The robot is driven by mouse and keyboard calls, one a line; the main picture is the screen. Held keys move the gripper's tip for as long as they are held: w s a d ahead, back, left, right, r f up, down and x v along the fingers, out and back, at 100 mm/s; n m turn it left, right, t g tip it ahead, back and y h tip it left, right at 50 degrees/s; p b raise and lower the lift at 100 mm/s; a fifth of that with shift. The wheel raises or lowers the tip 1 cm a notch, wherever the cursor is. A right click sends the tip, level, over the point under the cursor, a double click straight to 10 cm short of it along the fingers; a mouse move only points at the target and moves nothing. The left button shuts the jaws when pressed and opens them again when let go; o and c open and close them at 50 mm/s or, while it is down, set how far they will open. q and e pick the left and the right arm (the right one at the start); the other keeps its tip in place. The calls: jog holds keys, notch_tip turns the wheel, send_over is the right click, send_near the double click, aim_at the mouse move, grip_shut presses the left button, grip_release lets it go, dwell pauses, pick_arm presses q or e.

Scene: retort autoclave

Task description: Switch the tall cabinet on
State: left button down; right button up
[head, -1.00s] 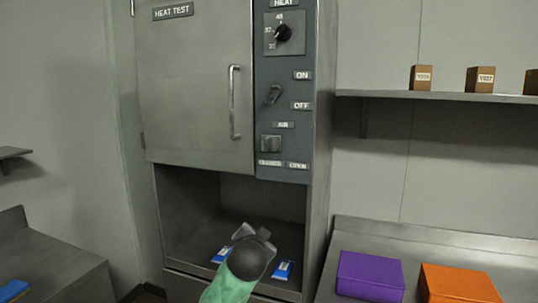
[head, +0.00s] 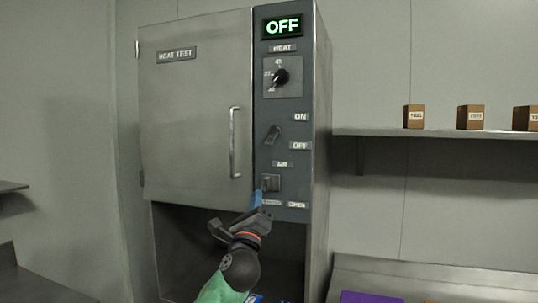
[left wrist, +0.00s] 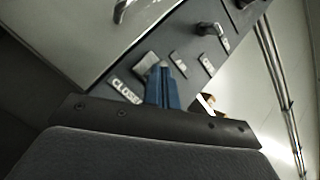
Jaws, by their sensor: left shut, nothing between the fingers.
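The tall cabinet (head: 195,110) stands in the middle of the head view, its door shut. Its display (head: 283,27) reads OFF in green. The power switch (head: 272,135) is a dark lever beside the ON and OFF labels on the front panel; it also shows in the left wrist view (left wrist: 213,32). My left gripper (head: 257,198) is shut and empty, its blue fingertips in front of the AIR switch (head: 272,183), below the power switch. I cannot tell whether they touch the panel. The fingers also show in the left wrist view (left wrist: 166,84). My right gripper is out of view.
The heat dial (head: 281,77) is above the power switch, and the door handle (head: 234,142) is left of the panel. Below the door is an open bay. A shelf (head: 440,132) with brown boxes is on the right; a purple box (head: 370,297) shows below.

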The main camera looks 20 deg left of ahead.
aim_at(272, 137)
pick_arm(q)
jog(key=m+h, duration=0.1)
jog(key=m, duration=0.2)
jog(key=d+r+m+t+h, duration=0.1)
jog(key=m, duration=0.2)
jog(key=s+d+m+h, duration=0.1)
jog(key=m+h, duration=0.1)
jog(key=m, duration=0.2)
jog(key=shift+s+d+r, duration=0.1)
jog(key=shift+d+r, duration=0.05)
jog(key=shift+r, duration=0.15)
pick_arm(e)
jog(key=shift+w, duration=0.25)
